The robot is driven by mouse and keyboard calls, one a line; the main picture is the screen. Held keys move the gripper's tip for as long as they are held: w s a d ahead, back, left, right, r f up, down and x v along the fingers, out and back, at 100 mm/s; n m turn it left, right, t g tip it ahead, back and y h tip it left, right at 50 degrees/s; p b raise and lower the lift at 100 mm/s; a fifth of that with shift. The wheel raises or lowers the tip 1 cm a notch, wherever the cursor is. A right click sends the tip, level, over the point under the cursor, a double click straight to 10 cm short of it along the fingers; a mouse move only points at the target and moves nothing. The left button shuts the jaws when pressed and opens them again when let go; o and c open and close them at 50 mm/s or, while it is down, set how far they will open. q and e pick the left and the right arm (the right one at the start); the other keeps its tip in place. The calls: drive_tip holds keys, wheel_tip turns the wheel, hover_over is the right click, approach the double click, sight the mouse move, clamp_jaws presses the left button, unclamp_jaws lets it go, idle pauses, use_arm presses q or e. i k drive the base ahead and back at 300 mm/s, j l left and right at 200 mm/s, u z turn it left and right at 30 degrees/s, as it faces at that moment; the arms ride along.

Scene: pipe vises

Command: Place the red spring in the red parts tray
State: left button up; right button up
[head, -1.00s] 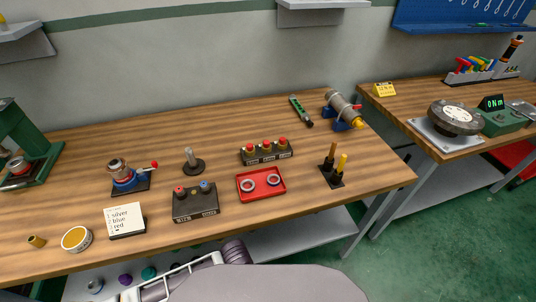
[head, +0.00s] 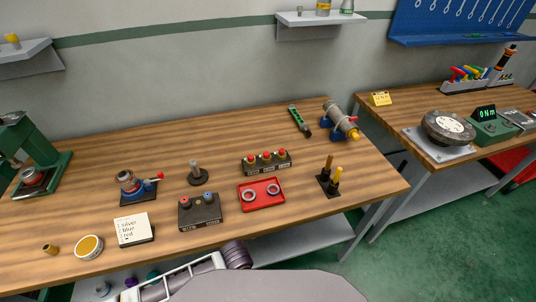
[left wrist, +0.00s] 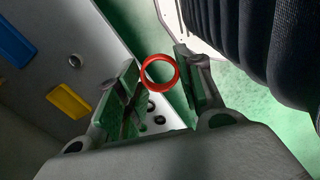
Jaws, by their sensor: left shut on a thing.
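The red spring (left wrist: 160,88) shows in the left wrist view as a round red ring, seen nearly end-on. My left gripper (left wrist: 158,76) is shut on it, with the spring at its fingertips. The gripper and spring do not show in the head view. My right gripper is in neither view.
A dark block with red and blue knobs (head: 200,214) stands left of the tray. A dark rack with red tops (head: 266,164) is behind it. A stand with brown and yellow handles (head: 329,182) is to the right.

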sight(260, 194)
drive_tip(key=k, duration=1)
